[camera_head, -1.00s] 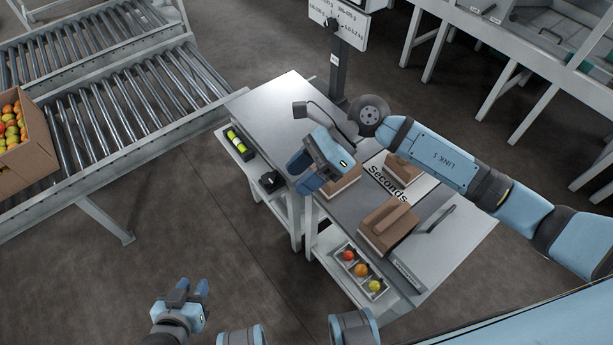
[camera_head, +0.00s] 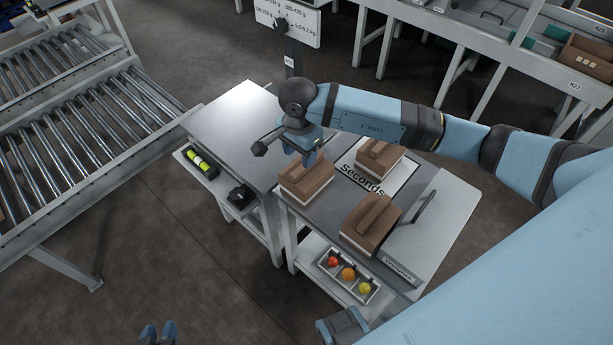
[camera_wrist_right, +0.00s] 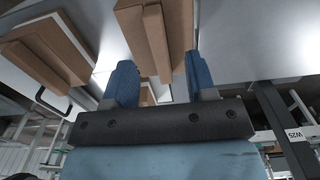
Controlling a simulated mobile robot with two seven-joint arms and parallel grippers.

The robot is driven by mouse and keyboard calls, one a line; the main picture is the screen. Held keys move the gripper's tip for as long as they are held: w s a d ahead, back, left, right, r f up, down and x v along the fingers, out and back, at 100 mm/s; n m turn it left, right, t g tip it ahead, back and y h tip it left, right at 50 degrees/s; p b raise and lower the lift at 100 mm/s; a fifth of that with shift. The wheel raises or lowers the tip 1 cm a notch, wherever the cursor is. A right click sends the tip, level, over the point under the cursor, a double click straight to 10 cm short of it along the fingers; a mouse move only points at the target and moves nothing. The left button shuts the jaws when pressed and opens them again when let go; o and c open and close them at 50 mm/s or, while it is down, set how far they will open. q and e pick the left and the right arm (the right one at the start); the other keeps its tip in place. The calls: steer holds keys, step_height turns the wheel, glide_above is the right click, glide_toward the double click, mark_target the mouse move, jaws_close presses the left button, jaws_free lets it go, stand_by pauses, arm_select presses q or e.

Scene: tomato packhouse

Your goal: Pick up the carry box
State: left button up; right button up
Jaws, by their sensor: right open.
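Three brown carry boxes with a raised middle ridge and pale lower edge sit on the worktable: one at the left (camera_head: 307,189), one at the back (camera_head: 376,158) and one at the front right (camera_head: 368,224). My right gripper (camera_head: 308,155) is right above the left box, fingers pointing down. In the right wrist view my right gripper (camera_wrist_right: 161,82) is open, and a box (camera_wrist_right: 182,30) with its ridge shows between and beyond the fingers. Contact cannot be told. My left gripper (camera_head: 158,332) is at the bottom edge, mostly cut off, away from the boxes.
A "Seconds" sign (camera_head: 362,181) lies between the boxes. A metal handle (camera_head: 424,208) stands at the right. A tray of tomatoes (camera_head: 347,277) sits on the lower shelf. A scale post (camera_head: 293,58) rises behind. A roller conveyor (camera_head: 85,130) runs at the left.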

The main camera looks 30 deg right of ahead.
mark_target(307, 175)
steer(key=f, duration=0.2)
steer(key=d+f, duration=0.1)
steer(key=f, duration=0.2)
steer(key=shift+f, duration=0.25)
steer(key=shift+c, duration=0.5)
jaws_close()
